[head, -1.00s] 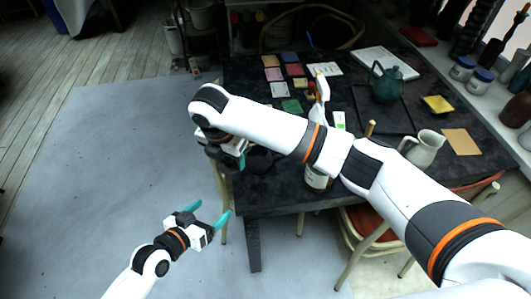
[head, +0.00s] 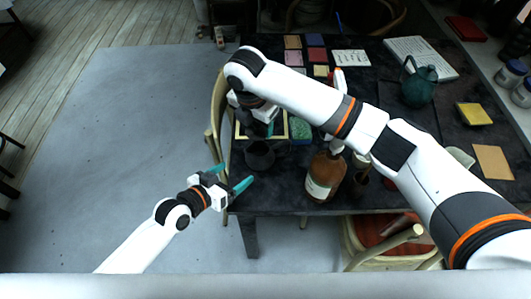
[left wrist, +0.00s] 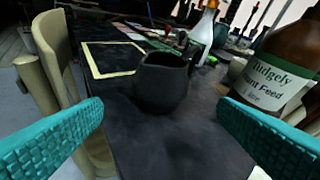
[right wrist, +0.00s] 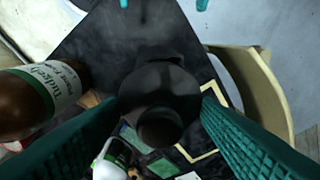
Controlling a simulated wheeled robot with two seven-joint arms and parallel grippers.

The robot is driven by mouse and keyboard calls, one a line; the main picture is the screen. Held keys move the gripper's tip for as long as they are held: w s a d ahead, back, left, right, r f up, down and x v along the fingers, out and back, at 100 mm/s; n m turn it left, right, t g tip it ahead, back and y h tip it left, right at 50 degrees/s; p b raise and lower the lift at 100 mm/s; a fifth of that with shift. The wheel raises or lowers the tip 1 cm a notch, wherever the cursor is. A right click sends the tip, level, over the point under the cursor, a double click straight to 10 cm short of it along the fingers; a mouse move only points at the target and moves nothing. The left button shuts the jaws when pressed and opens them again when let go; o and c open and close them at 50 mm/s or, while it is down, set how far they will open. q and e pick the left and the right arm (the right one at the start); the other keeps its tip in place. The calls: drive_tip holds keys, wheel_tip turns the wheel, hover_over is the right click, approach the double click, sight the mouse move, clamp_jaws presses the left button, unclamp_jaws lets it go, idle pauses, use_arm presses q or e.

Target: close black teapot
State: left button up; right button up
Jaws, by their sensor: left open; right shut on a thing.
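The black teapot (head: 260,157) stands upright near the table's left front edge. It also shows in the left wrist view (left wrist: 163,88), with its dark rim at the top. My left gripper (head: 230,177) is open and empty at the table edge, just in front of the teapot; its fingers spread to both sides of the teapot in the left wrist view. My right gripper (head: 266,130) is above the teapot, pointing down. In the right wrist view, a dark round thing that looks like the black lid (right wrist: 160,92) sits between its fingers. Whether it touches the teapot is hidden.
A brown plant feed bottle (head: 326,176) stands right of the teapot. A yellow-edged frame (left wrist: 112,58) lies behind it. A wooden chair (head: 217,108) is at the left edge. The grey floor at left is clear.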

use_arm(q)
drive_tip(key=x, duration=1.2)
drive_tip(key=shift+w+d, duration=0.1)
drive_tip(key=shift+w, duration=0.1)
use_arm(e)
drive_tip(key=shift+w+d+f, duration=0.1)
drive_tip(key=shift+w+d, duration=0.1)
use_arm(q)
drive_tip(key=shift+c, duration=0.3)
drive_tip(key=shift+f, duration=0.1)
drive_tip(key=c, duration=0.9)
drive_tip(key=shift+c, duration=0.2)
use_arm(e)
approach(259, 142)
drive_tip(key=shift+s+d+f, duration=0.25)
drive_tip(key=shift+s+f, duration=0.2)
drive_tip(key=shift+f, duration=0.15)
drive_tip(key=shift+s+d+f, duration=0.3)
drive_tip(key=shift+s+f, duration=0.15)
drive_tip(key=shift+f, duration=0.2)
drive_tip(key=shift+f, duration=0.1)
drive_tip(key=shift+f, duration=0.8)
drive_tip(key=shift+f, duration=0.7)
drive_tip(key=o, duration=1.1)
